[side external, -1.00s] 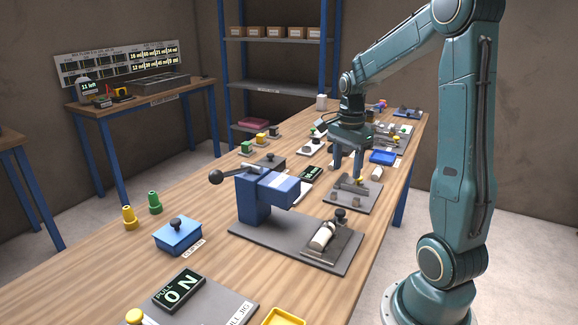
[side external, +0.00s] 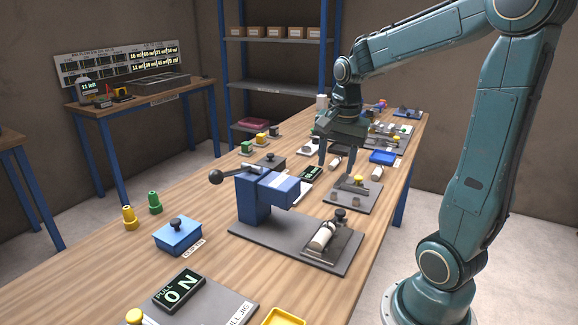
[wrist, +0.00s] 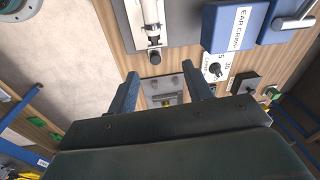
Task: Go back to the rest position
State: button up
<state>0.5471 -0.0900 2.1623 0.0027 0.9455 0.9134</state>
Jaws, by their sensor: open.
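My gripper (side external: 337,162) is open and empty. It hangs above the far part of the workbench, fingers pointing down. In the side view it is behind the blue press (side external: 262,200) and near a grey plate with a yellow-topped fixture (side external: 353,190). In the wrist view its two blue fingers (wrist: 158,92) are spread, with a grey plate showing beyond them between the tips. Nothing is held. The fingertips look clear of the bench top.
A blue tray (side external: 383,157) and several fixtures line the far right. Bare wood (side external: 215,205) lies left of the press.

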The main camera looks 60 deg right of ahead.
jog(key=s+a+r+n+t, duration=0.2)
jog(key=s+a+n, duration=0.2)
jog(key=a+n, duration=0.4)
jog(key=s+a+r+n+t, duration=0.2)
jog(key=s+a+n, duration=0.2)
jog(key=a+n, duration=0.4)
jog(key=shift+s+n+y, duration=0.3)
jog(key=shift+n+y, duration=0.1)
